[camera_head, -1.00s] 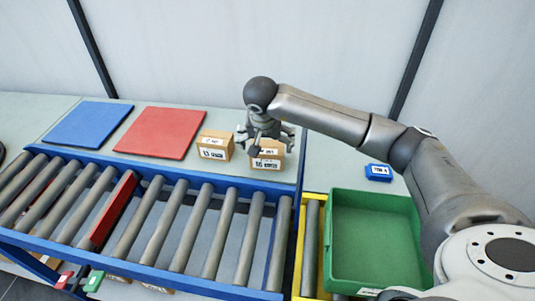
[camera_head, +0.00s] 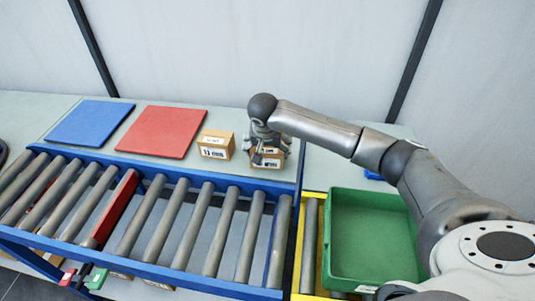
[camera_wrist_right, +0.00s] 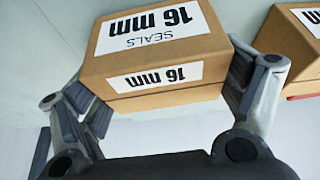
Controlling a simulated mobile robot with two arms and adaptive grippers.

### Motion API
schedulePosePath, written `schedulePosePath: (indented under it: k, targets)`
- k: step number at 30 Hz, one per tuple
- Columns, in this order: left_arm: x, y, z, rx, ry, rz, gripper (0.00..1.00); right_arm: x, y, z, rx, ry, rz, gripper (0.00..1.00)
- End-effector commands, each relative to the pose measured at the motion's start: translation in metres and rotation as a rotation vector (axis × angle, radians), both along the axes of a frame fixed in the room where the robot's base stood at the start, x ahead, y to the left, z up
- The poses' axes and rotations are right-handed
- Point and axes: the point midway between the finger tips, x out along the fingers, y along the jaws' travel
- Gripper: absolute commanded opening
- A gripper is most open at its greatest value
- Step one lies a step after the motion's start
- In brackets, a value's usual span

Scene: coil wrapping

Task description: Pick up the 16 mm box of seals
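The 16 mm box of seals (camera_wrist_right: 155,50) is a small brown carton with white labels reading "16 mm" and "SEALS" in the right wrist view. In the head view the box (camera_head: 267,162) stands on the grey table behind the roller conveyor, its upper part covered by my right gripper (camera_head: 267,150). The right gripper's fingers (camera_wrist_right: 160,90) are on opposite sides of the box, with both pads against its sides. I see no clear gap between the box and the table in the head view. My left gripper is not in view.
A similar carton (camera_head: 216,145) stands close to the left. Red (camera_head: 160,132) and blue (camera_head: 90,124) flat panels lie farther left. The roller conveyor's blue rail (camera_head: 170,178) runs in front. A green bin (camera_head: 372,235) stands at the right, empty inside.

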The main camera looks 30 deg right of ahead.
Motion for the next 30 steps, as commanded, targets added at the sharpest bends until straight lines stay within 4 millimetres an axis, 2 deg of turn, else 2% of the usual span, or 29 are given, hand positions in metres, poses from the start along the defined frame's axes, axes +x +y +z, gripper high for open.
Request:
schedulePosePath:
  k: [1, 5, 6, 14, 19, 24, 30]
  targets:
    - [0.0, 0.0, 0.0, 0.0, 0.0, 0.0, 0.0, 0.0, 0.0, 0.0, -0.001, 0.001, 0.0, 0.61]
    - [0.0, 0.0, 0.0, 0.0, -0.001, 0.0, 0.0, 0.0, -0.001, 0.0, -0.001, 0.001, 0.0, 0.45]
    - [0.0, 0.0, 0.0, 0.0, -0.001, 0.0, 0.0, 0.001, -0.001, 0.002, -0.001, -0.003, -0.001, 0.43]
    - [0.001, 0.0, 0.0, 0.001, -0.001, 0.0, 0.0, 0.001, -0.001, 0.003, -0.001, -0.004, -0.001, 0.43]
    - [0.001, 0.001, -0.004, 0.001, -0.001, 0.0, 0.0, 0.002, -0.001, 0.011, 0.0, -0.007, -0.001, 0.43]
    - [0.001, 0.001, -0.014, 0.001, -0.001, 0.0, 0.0, 0.002, 0.0, 0.035, -0.001, -0.01, 0.001, 0.43]
    - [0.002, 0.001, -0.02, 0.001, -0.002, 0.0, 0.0, -0.029, 0.024, 0.079, -0.001, -0.011, 0.005, 0.43]
